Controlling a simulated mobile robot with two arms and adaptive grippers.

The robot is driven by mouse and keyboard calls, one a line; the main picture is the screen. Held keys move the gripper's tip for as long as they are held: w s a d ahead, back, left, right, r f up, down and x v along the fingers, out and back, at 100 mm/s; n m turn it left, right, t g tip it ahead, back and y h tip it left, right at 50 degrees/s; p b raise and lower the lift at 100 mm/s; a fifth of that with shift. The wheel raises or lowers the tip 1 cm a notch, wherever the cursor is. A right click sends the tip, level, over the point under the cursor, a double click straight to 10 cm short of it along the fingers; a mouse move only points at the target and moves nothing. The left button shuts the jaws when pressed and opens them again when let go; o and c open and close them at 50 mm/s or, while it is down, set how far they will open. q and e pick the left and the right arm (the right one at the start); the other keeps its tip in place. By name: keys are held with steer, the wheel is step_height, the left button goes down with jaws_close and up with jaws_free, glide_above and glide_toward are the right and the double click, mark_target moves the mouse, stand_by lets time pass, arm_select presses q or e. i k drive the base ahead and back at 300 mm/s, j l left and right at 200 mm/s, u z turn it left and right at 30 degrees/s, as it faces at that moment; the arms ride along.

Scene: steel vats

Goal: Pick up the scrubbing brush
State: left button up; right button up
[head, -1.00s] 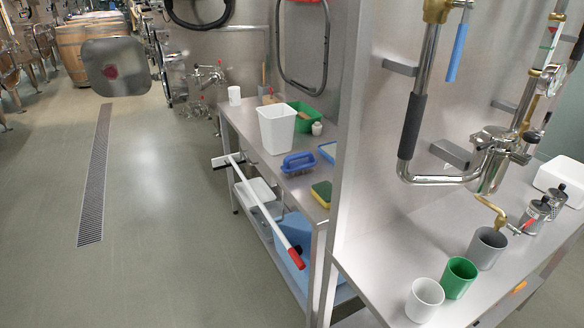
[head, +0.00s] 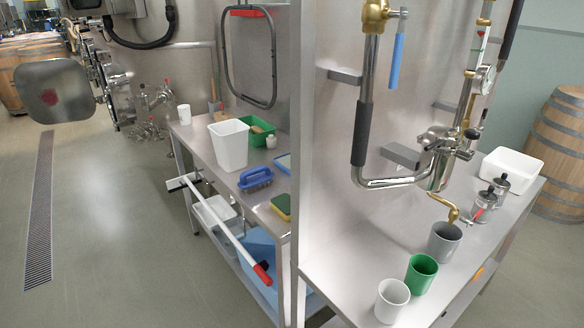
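The scrubbing brush (head: 256,178) has a blue handle and darker bristles below. It rests on the left steel table (head: 228,184), near its front edge, between the white bin and the yellow-green sponge (head: 282,205). Neither of my grippers shows in the head view.
A white bin (head: 229,146) and a green container (head: 258,132) stand behind the brush. A white-handled squeegee (head: 222,226) with a red end leans against the table front. A steel partition (head: 299,130) separates the right table with cups (head: 422,273). Floor at left (head: 98,215) is clear.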

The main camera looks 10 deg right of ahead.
mark_target(259, 180)
steer(key=i+j+z, duration=0.5)
steer(key=j+z, duration=0.15)
steer(key=z, duration=0.2)
steer(key=i+j+z, duration=0.2)
steer(key=j+z, duration=0.2)
